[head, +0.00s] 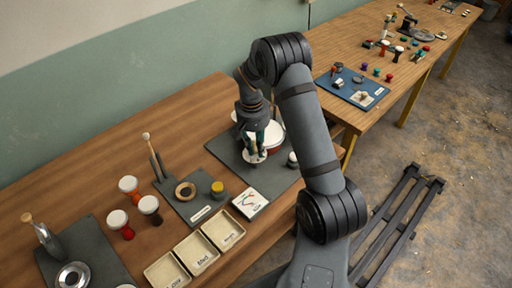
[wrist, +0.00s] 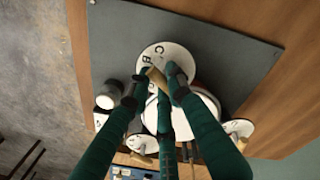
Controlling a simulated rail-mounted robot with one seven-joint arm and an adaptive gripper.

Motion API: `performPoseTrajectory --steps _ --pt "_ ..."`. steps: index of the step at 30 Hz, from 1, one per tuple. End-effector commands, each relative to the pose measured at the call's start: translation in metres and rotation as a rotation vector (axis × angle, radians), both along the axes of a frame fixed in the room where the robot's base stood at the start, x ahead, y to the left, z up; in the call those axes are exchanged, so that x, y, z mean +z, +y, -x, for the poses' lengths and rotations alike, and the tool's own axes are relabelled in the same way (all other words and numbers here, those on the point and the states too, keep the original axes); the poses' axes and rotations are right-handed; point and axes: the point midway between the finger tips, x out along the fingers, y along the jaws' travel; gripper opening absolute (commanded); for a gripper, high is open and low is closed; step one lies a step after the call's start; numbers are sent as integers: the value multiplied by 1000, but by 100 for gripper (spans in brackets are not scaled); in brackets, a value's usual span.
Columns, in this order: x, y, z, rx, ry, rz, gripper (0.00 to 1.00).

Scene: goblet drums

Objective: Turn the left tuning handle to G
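A round white dial (wrist: 153,55) with black letters, C and B among them, shows at the top middle of the wrist view. A short tan wooden handle (wrist: 155,76) lies across it. My gripper (wrist: 160,84) has dark green fingers, with their tips over the dial on both sides of the handle. I cannot tell whether they press on it. In the head view my gripper (head: 257,150) points down at the white dial (head: 254,158) beside a white-topped drum (head: 275,138). The fingers hide part of the lettering and the handle's lower end.
Further dials show in the wrist view, at lower right (wrist: 238,128) and lower left (wrist: 139,144). A small white-topped drum (head: 292,159) stands right of the dial. A letter card (head: 250,203) and labelled trays (head: 223,230) lie nearer the front edge.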

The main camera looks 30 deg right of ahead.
Motion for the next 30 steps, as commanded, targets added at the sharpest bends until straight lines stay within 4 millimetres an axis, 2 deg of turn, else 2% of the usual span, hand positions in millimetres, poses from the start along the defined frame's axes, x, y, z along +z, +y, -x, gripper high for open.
performPoseTrajectory --steps 8,25,26,30 --pt "0 2 0 1 0 -1 0" --pt "0 2 -1 70 -1 -2 0" --pt "0 2 -1 70 -1 -2 20" --pt "0 2 -1 69 -1 -2 28"
